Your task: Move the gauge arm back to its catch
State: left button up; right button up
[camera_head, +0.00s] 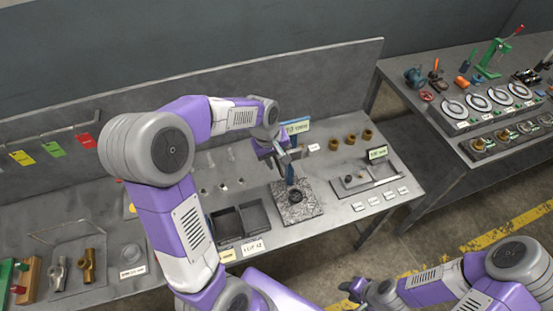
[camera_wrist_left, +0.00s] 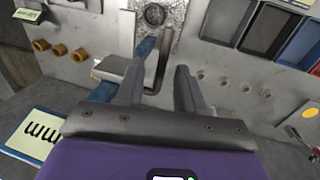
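A speckled stone plate (camera_head: 308,209) lies on the bench with a dark round piece (camera_head: 295,196) on it; both show at the top of the left wrist view, the round piece here (camera_wrist_left: 153,15). Blue and grey gauge parts (camera_wrist_left: 145,47) show by my left gripper's left finger. My left gripper (camera_wrist_left: 160,85) is above the plate's back edge, fingers apart; contact with the gauge is unclear. The catch cannot be made out. My right gripper (camera_head: 362,291) is low, away from the bench, its fingers unclear.
Dark open trays (camera_head: 241,219) stand left of the plate. A grey tray with small parts (camera_head: 366,180) and several brass rings (camera_head: 351,139) lie to the right. A blue-edged sign (camera_head: 297,127) stands behind my left gripper. A second bench (camera_head: 455,150) is at the far right.

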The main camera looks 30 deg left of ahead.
pick_arm(q)
jog(key=shift+f, duration=0.1)
notch_tip(320, 180, up, 7)
jog(key=s+a, duration=0.1)
jog(key=shift+r+p, duration=0.2)
jog(key=shift+p, duration=0.25)
pick_arm(e)
jog(key=shift+r, duration=0.45)
